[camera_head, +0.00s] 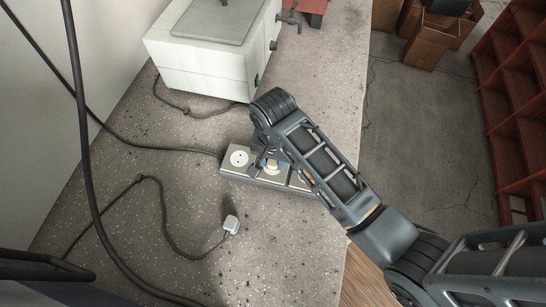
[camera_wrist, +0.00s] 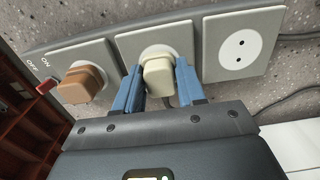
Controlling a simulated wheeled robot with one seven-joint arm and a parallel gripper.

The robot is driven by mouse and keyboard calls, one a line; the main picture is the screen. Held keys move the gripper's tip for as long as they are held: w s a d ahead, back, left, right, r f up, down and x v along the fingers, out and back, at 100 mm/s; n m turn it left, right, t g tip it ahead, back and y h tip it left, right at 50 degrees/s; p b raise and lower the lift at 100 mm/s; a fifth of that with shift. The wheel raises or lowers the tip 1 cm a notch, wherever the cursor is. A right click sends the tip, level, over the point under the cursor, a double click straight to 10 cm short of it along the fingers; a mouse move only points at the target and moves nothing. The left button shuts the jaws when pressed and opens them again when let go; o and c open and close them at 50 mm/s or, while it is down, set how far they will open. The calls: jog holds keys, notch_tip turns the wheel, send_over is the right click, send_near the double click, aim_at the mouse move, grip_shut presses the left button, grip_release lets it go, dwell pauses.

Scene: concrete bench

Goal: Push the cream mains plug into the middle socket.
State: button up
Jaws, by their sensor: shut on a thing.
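The power strip (camera_head: 228,174) lies on the bench. In the wrist view its middle socket (camera_wrist: 122,44) is largely covered by the cream mains plug (camera_wrist: 158,76). My gripper (camera_wrist: 159,66) is shut on this plug, with one blue finger on each side. The plug is at the round face of the middle socket; I cannot tell how far its pins are in. In the head view my gripper (camera_head: 270,160) and the cream plug (camera_head: 272,169) are partly hidden by my arm.
A brown plug (camera_wrist: 85,84) sits in the socket beside a red switch (camera_wrist: 46,86). The other end socket (camera_wrist: 238,44) is empty; it also shows in the head view (camera_head: 239,158). A loose pale plug (camera_head: 231,225) lies on the bench. A white box (camera_head: 205,65) stands behind.

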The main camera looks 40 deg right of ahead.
jog(key=shift+f, duration=0.1)
jog(key=o, duration=1.2)
jog(key=shift+o, duration=0.2)
jog(key=shift+r, duration=3.9)
